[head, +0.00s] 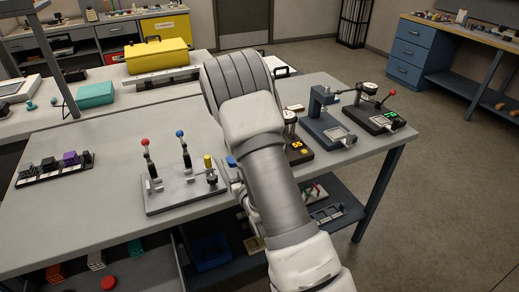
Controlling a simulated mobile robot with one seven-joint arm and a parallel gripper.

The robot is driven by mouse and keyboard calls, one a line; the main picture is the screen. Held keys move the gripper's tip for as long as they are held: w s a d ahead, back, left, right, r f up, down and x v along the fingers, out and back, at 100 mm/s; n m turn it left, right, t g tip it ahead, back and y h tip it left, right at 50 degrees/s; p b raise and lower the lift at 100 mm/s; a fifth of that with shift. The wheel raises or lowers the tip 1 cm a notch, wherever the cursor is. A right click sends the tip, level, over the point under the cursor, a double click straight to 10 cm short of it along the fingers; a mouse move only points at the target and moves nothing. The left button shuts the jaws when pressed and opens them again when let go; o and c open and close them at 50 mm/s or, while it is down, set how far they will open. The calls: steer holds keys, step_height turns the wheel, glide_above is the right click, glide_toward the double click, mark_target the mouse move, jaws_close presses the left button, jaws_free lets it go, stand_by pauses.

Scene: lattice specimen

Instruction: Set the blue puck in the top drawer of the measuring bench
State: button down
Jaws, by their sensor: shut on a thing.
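My arm crosses the middle of the head view and hides its own end, so my gripper and anything in it are out of sight. A small blue piece (231,161) shows at the arm's left edge, by the clamp plate. I cannot tell whether it is the blue puck. The grey bench (90,215) in front carries gauges; no drawer front shows on it. A blue drawer unit (411,52) stands under a wooden-topped bench at the back right, its drawers shut. I cannot tell which bench is the measuring bench.
A plate with red- and blue-knobbed clamps (180,195) lies left of my arm. A gauge stand (325,120) and a red-knobbed gauge (385,115) stand right of it. A rack of blocks (55,168) is at left. Bare floor (440,200) lies right.

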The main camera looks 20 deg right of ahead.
steer(key=s+d+r+m+h+b, duration=0.1)
steer(key=s+d+r+b, duration=0.1)
steer(key=d, duration=0.8)
steer(key=s+d+r+m+h+b, duration=0.1)
steer(key=d+r+b, duration=0.4)
steer(key=d, duration=0.5)
steer(key=shift+s+d+h+b, duration=0.2)
steer(key=shift+s+h+b, duration=0.45)
steer(key=shift+b, duration=0.35)
steer(key=w+a+f, duration=0.2)
steer(key=w, duration=0.1)
steer(key=w+a+f+b, duration=0.1)
steer(key=w+a+f, duration=0.1)
steer(key=w+a, duration=0.1)
steer(key=w+a+f+b, duration=0.1)
steer(key=w+a+f, duration=0.1)
steer(key=w+f, duration=0.1)
steer(key=shift+a+f, duration=0.1)
steer(key=shift+a, duration=0.05)
steer(key=shift+f+b, duration=0.65)
steer(key=shift+f, duration=1.15)
steer(key=shift+c, duration=1.8)
jaws_free()
steer(key=shift+f, duration=0.15)
